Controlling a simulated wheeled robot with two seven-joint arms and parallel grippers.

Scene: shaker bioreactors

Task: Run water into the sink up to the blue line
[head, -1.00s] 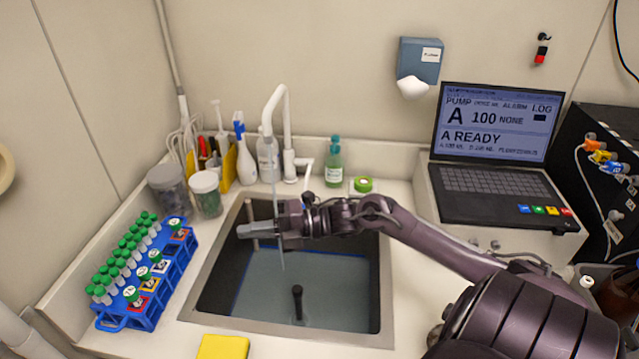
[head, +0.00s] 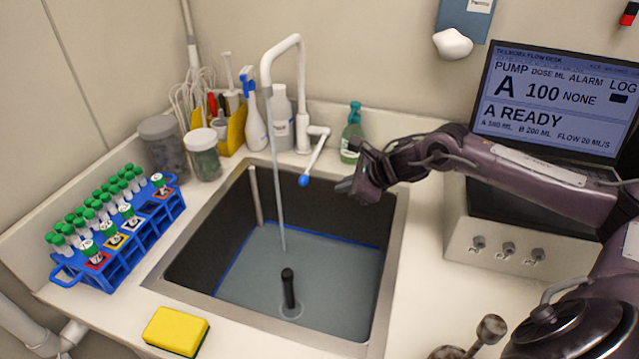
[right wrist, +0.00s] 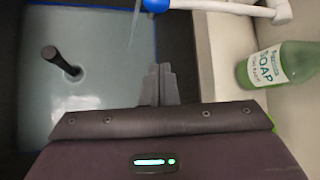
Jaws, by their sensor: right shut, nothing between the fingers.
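The sink (head: 396,250) holds grey-blue water (head: 330,275). The blue line (head: 335,239) shows along the back and left walls, right at the water's edge; I cannot tell a gap between them. The white faucet (head: 301,90) pours a thin stream (head: 279,180) into the sink. Its lever (head: 317,155) points forward with a blue tip (head: 304,180), which also shows in the right wrist view (right wrist: 156,5). My right gripper (head: 346,187) is shut and empty over the sink's back right, right of the blue tip and apart from it. My left gripper is out of view.
A black upright post (head: 289,288) stands in the water. A green soap bottle (head: 352,135) stands behind my right gripper. The laptop (head: 550,95) is at right.

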